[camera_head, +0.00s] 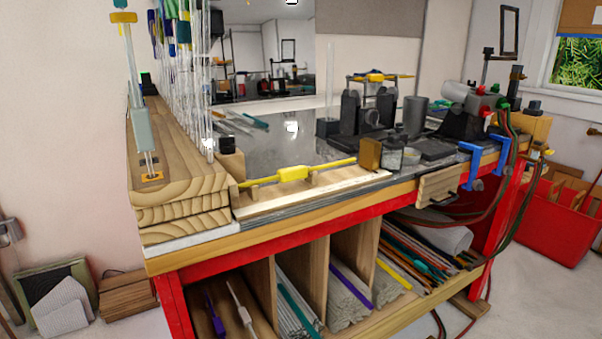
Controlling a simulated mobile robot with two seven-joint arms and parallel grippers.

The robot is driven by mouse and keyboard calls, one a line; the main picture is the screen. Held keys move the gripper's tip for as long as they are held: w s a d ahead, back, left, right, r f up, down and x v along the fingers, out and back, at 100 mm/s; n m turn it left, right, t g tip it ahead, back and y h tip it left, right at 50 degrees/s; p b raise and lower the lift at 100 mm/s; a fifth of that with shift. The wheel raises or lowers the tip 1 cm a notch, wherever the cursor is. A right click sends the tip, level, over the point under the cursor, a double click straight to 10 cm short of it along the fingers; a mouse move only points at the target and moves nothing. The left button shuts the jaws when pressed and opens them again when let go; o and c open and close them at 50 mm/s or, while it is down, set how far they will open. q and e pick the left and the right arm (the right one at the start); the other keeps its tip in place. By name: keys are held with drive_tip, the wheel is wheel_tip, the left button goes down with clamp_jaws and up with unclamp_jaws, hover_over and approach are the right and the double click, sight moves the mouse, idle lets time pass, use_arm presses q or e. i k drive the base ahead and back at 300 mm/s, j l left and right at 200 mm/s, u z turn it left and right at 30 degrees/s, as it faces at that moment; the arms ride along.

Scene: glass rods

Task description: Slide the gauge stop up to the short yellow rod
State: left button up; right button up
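A short yellow rod (293,174) with a thicker yellow middle lies on small wooden supports along a pale wooden gauge board (300,196) at the bench's front edge. A brown block (370,154), which looks like the gauge stop, stands at the board's right end, close to the rod's right tip. I cannot tell whether the two touch. The rod's left end is near a wooden end piece (233,190). Neither of my grippers is in view.
A stepped wooden block (178,185) with upright glass rods stands at the left. Dark fixtures (375,110), a torch (470,98) and blue clamps (484,155) are at the right. Cubbies below hold more rods. The dark bench top (290,135) behind the board is mostly clear.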

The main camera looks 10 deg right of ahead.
sight(370, 153)
drive_tip(key=i+l, duration=0.75)
drive_tip(key=l, duration=0.2)
